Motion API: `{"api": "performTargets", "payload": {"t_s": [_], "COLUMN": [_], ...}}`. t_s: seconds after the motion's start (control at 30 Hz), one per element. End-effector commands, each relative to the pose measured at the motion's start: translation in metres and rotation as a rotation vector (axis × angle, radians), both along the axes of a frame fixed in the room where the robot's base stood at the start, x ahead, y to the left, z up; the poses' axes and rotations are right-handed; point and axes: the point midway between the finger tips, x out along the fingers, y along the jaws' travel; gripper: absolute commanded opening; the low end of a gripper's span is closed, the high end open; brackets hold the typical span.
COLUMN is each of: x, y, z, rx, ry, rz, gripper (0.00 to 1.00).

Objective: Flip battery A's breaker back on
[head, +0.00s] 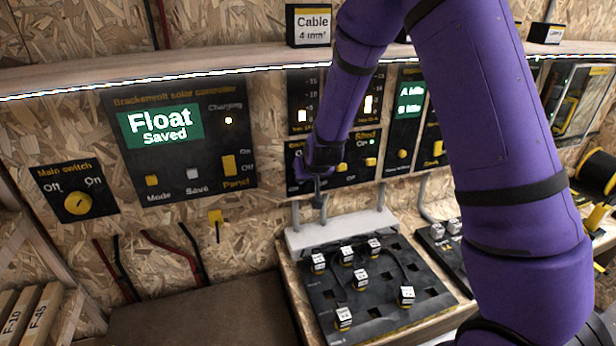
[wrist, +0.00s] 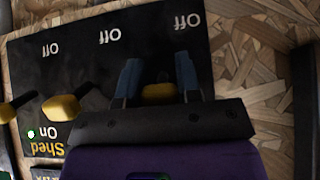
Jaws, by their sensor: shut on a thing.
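The black breaker panel (head: 348,180) hangs on the wall in the middle of the head view; the wrist view shows it upside down (wrist: 95,75). My gripper (head: 318,178) is at the panel's left end. In the wrist view, my gripper (wrist: 158,82) has its two blue-grey fingers on either side of a yellow breaker lever (wrist: 158,92), shut on it.
The solar controller (head: 180,140) reads "Float Saved" left of the panel. A main switch (head: 77,203) is further left. A shelf (head: 240,62) runs above.

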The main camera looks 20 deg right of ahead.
Motion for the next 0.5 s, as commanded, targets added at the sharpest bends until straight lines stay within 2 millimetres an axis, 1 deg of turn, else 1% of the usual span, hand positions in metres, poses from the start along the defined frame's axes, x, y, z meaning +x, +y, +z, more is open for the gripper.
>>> {"api": "performTargets", "payload": {"t_s": [0.37, 0.4, 0.5], "x": [0.0005, 0.0005, 0.0005], "y": [-0.0002, -0.0002, -0.0002], "z": [0.0004, 0.0004, 0.0003], "rx": [0.0, 0.0, 0.0], "ry": [0.003, 0.003, 0.003], "rz": [0.0, 0.0, 0.0], "gripper": [0.08, 0.36, 0.57]}}
